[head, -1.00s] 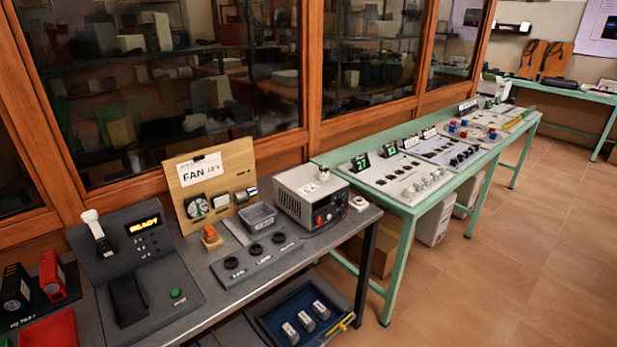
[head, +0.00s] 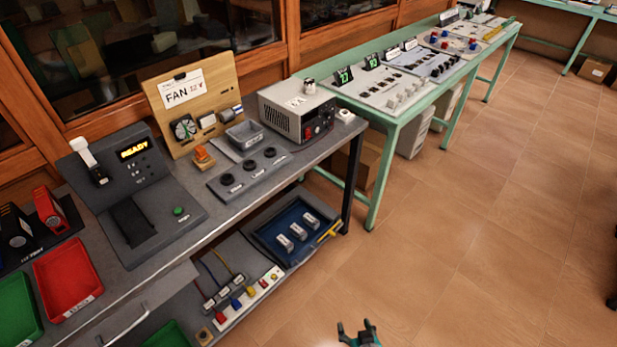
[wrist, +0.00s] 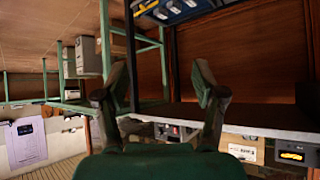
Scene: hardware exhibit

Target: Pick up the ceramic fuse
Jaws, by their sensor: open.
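I cannot pick out the ceramic fuse with certainty in either view. A blue tray (head: 265,243) on the lower shelf holds pale grey-white pieces (head: 284,243), also too small to name. My gripper (head: 358,331) shows at the bottom edge of the head view, over the floor and apart from the benches. In the wrist view my gripper (wrist: 160,78) has its fingers spread wide, with nothing between them. The wrist picture shows the benches upside down.
The grey bench (head: 190,222) carries a READY console (head: 134,147), a power supply (head: 297,110), a red bin (head: 68,279) and a green bin (head: 17,312). A green table (head: 399,118) with panels stands beyond. Tiled floor (head: 490,230) at right is clear.

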